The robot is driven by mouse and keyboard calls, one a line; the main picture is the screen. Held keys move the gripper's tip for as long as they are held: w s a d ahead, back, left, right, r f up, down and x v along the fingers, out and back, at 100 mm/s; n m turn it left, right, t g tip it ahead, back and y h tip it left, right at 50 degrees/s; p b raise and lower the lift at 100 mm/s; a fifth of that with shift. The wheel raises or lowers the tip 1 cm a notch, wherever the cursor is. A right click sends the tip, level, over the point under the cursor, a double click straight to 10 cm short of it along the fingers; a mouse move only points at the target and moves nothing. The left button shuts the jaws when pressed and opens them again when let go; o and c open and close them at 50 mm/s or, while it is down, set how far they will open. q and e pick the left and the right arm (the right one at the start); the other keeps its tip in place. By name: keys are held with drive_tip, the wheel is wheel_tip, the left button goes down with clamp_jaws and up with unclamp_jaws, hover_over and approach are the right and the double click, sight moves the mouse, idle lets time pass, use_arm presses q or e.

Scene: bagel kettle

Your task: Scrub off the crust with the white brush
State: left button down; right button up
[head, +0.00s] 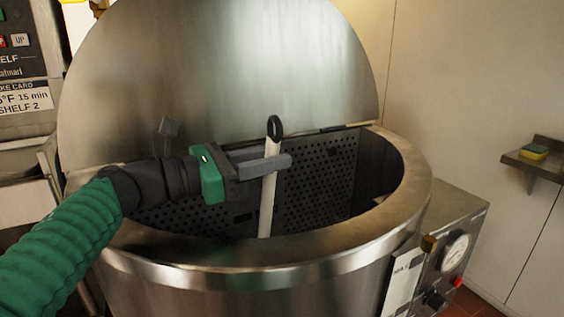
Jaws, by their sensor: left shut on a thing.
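A large steel kettle (300,259) stands open in front of me, with its round lid (225,75) raised behind it. My left gripper (280,163) reaches over the opening from the left and is shut on the white handle (267,205) of a brush. The handle stands nearly upright, tilted slightly, with a black ring at its top above the fingers. Its lower end goes down into the kettle behind the front rim, so the brush head is hidden. I cannot make out any crust. My right gripper is not in view.
A perforated panel (318,180) lines the kettle's inside. A control box with a gauge (454,251) and knobs sits at the kettle's right. Equipment with a printed card (24,101) stands at left.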

use_arm(q)
drive_tip(key=shift+b+v, duration=0.3)
drive_tip(key=shift+v, duration=0.9)
drive_tip(key=shift+f, duration=0.15)
drive_tip(key=s+b, duration=0.1)
drive_tip(key=s, duration=0.1)
drive_tip(key=s+b, duration=0.2)
drive_tip(key=shift+d+r, duration=0.2)
drive_tip(key=shift+d, duration=0.05)
